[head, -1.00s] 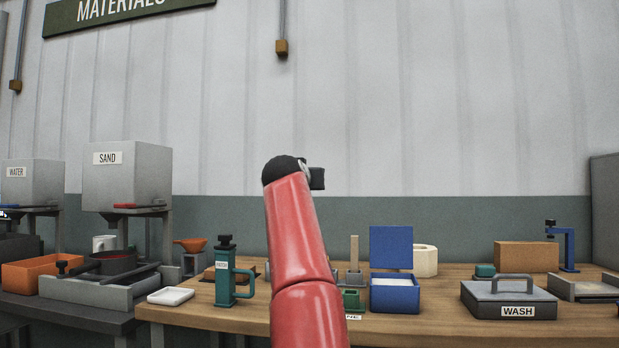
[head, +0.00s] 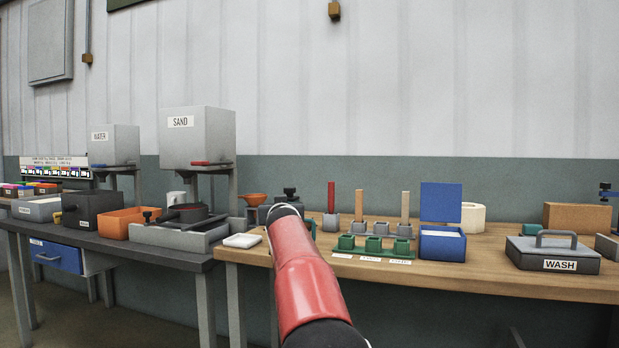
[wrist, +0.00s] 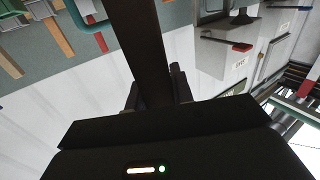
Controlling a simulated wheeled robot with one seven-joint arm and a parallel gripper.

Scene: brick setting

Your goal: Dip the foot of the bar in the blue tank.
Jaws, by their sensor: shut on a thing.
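In the wrist view my gripper (wrist: 155,92) is shut on a long dark bar (wrist: 142,45), which runs from the jaws toward the top of the picture. Its ends are not clearly shown. In the head view the gripper and bar are hidden behind my red arm. I cannot tell for sure which thing is the blue tank. An open blue box (head: 441,245) with a raised lid and a pale inside stands on the wooden bench at right. At far left is a group of small dark boxes (head: 27,191) with coloured tops, too small to read.
Three upright rods, one red (head: 331,197), stand behind a green rack (head: 372,254) on the wooden bench (head: 470,270). A grey WASH box (head: 553,253) is at right. The dark bench (head: 130,247) at left carries an orange bin (head: 135,222) and the SAND hopper (head: 198,140).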

